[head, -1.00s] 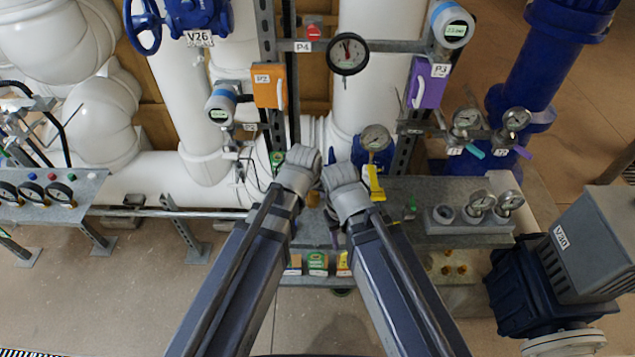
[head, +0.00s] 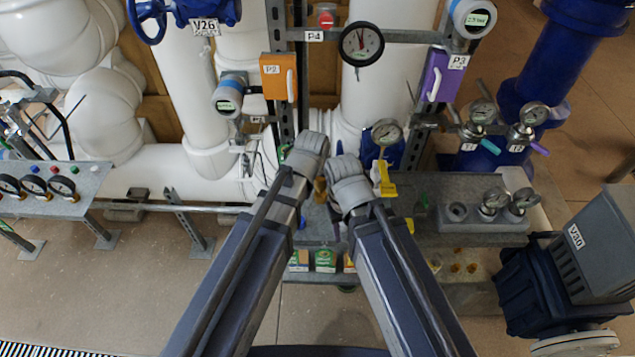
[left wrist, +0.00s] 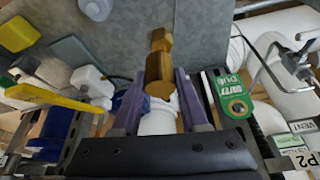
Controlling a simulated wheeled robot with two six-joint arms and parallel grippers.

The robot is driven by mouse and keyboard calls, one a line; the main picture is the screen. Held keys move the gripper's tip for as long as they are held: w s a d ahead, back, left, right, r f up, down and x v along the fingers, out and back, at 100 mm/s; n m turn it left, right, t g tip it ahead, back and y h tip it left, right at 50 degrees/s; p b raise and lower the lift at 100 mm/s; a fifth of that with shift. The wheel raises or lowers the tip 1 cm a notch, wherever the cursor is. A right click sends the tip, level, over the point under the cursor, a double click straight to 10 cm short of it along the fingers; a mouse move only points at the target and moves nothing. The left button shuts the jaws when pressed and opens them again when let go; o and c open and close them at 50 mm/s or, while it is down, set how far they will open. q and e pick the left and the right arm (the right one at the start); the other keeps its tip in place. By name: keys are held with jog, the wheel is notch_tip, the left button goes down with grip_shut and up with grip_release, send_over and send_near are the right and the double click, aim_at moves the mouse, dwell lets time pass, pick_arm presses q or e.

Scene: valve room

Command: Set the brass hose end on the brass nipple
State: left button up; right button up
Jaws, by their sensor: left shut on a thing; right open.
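In the left wrist view the brass hose end (left wrist: 158,72) lies between the two purple fingers of my left gripper (left wrist: 156,88), which is shut on it. Its wide end is toward the camera and a narrower brass part points away.
A yellow-handled gauge valve (head: 385,170) stands close right of my right gripper. The grey bench (head: 440,190) carries a gauge block (head: 480,213) on the right. Orange box P2 (head: 279,78) and white pipes (head: 200,110) are behind. A green tag (left wrist: 232,95) is beside the left gripper.

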pick_arm(q)
jog(key=shift+w+d+f, duration=0.1)
jog(key=shift+w+f, duration=0.1)
jog(key=shift+w, duration=0.25)
jog(key=shift+w+f, duration=0.2)
jog(key=shift+w, duration=0.25)
jog(key=shift+w+a+f+b, duration=0.2)
jog(key=shift+w+f+b, duration=0.4)
jog(key=shift+f+b, duration=0.45)
jog(key=shift+s+d+f+b, duration=0.15)
jog(key=shift+f+b, duration=0.1)
jog(key=shift+b, duration=0.3)
jog(key=shift+f, duration=0.1)
jog(key=shift+f+b, duration=1)
jog(key=shift+b, duration=0.1)
jog(key=shift+f+b, duration=0.3)
dwell(0.3)
